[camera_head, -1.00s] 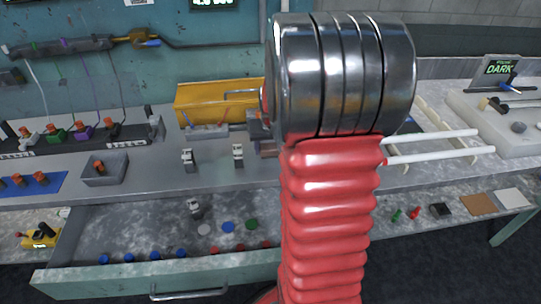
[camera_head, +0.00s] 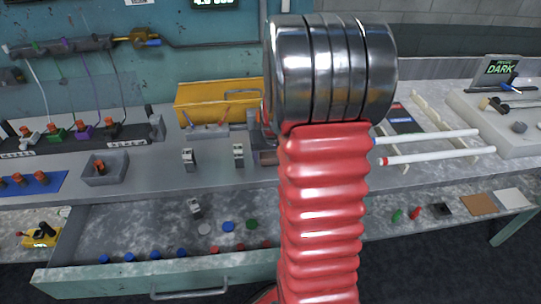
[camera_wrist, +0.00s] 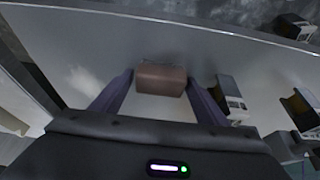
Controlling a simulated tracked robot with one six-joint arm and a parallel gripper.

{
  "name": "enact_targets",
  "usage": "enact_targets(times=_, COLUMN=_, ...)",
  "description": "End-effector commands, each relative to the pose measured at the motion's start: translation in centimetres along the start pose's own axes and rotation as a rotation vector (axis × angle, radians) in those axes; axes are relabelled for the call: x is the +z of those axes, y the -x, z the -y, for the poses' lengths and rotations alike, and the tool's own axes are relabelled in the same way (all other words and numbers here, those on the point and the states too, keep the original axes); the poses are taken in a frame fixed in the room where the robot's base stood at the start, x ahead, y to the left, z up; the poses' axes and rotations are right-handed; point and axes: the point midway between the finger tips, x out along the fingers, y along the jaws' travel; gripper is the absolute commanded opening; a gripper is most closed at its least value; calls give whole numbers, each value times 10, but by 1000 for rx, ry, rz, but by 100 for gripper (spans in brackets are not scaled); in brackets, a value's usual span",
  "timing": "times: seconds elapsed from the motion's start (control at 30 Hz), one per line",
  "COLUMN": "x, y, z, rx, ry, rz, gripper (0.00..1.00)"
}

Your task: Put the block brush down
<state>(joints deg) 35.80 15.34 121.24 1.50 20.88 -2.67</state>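The block brush (camera_wrist: 161,80) is a small brownish block in the wrist view. It lies between the two purple fingertips of my gripper (camera_wrist: 161,76), and both tips appear to meet its sides. In the head view my red, ribbed arm hides most of the gripper. A brownish piece, seemingly the block brush (camera_head: 267,157), shows just left of the arm, low over the grey bench (camera_head: 215,178). I cannot tell whether its underside touches the bench.
A yellow bin (camera_head: 210,95) stands behind. Two white tubes (camera_head: 435,153) rest on a rack to the right. The bench front between clamps and arm is clear.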

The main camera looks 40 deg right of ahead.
Motion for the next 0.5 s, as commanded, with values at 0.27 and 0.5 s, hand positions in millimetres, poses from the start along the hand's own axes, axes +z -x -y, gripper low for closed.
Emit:
enact_targets(times=0.27, x=0, y=0, z=0, rx=0, ry=0, rz=0, gripper=73)
enact_targets(times=0.5, x=-1, y=9, z=0, rx=0, ry=0, rz=-1, gripper=73)
